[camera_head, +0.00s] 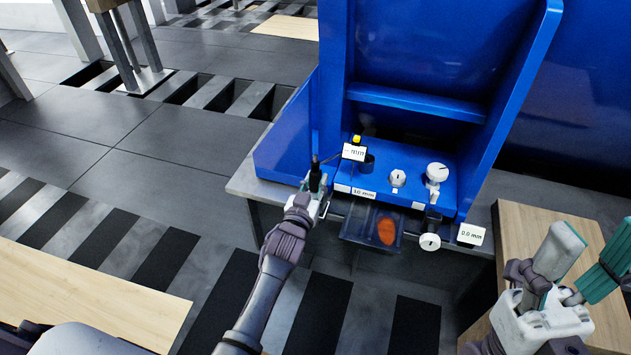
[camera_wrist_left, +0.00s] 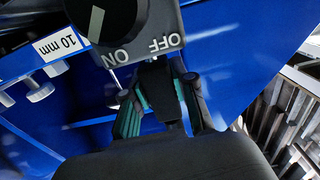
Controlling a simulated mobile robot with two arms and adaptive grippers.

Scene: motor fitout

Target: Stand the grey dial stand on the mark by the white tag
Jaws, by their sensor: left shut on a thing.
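My left gripper (camera_head: 318,190) is shut on a dark post of the grey dial stand (camera_head: 316,176) at the left front corner of the blue machine. In the left wrist view the stand's dark grey box (camera_wrist_left: 165,28) shows a round switch and the words ON and OFF, just beyond the gripper's fingertips (camera_wrist_left: 156,108). I cannot tell whether its base touches the machine. White tags include one reading 10 mm (camera_head: 363,192), also in the left wrist view (camera_wrist_left: 57,45), and one on the upper ledge (camera_head: 354,152). No mark is clearly visible. My right gripper (camera_head: 597,258) is open and empty.
The blue machine (camera_head: 420,55) has raised side walls and two white knobs (camera_head: 397,178) (camera_head: 437,173). A dark tray (camera_head: 358,225) with an orange patch hangs below the front edge. A white round dial (camera_head: 430,241) and a 0.0 mm tag (camera_head: 471,234) are at its right.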

